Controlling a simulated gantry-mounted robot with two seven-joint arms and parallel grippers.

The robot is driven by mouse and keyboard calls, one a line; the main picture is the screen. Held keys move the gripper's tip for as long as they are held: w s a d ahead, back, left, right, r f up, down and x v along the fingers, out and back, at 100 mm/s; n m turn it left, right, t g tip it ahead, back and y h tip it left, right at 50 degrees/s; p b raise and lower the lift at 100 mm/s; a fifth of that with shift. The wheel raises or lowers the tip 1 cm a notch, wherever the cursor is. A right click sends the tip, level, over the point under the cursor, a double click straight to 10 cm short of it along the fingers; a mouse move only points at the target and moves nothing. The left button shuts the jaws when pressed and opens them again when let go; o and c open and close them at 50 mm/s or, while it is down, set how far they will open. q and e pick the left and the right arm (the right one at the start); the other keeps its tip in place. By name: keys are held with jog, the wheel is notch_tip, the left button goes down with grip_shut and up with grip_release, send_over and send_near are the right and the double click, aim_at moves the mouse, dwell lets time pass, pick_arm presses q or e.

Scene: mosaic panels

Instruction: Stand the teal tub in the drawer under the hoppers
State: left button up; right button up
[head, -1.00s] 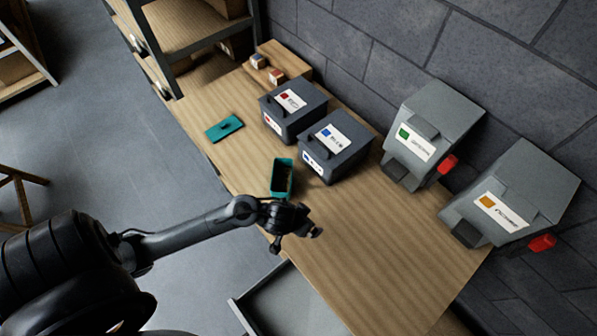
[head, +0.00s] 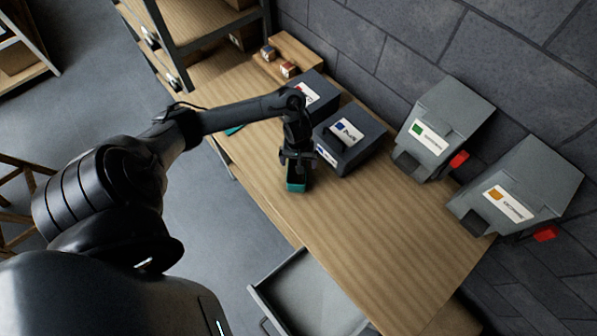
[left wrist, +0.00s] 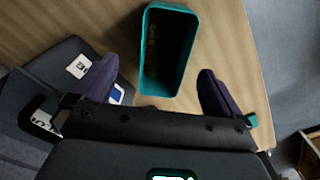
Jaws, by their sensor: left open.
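The teal tub (head: 297,187) stands upright on the wooden table near its front edge. It also shows in the left wrist view (left wrist: 160,88), open at the top with a dark inside. The drawer (head: 300,285) is pulled out below the table's front edge and looks empty. Two grey hoppers (head: 441,125) (head: 517,190) stand along the wall. My right gripper is out of view.
Two dark bins stand just behind the tub, one with a blue label (head: 349,140) and one with a red label (head: 312,88), partly behind my arm. The table's right half is clear.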

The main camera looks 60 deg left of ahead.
pick_arm(q)
jog(key=b, duration=0.3)
send_over(297, 176)
jog(key=shift+f, duration=4.65)
jog(key=shift+w+f, duration=0.1)
jog(key=shift+f, duration=0.5)
jog(key=c, duration=1.4)
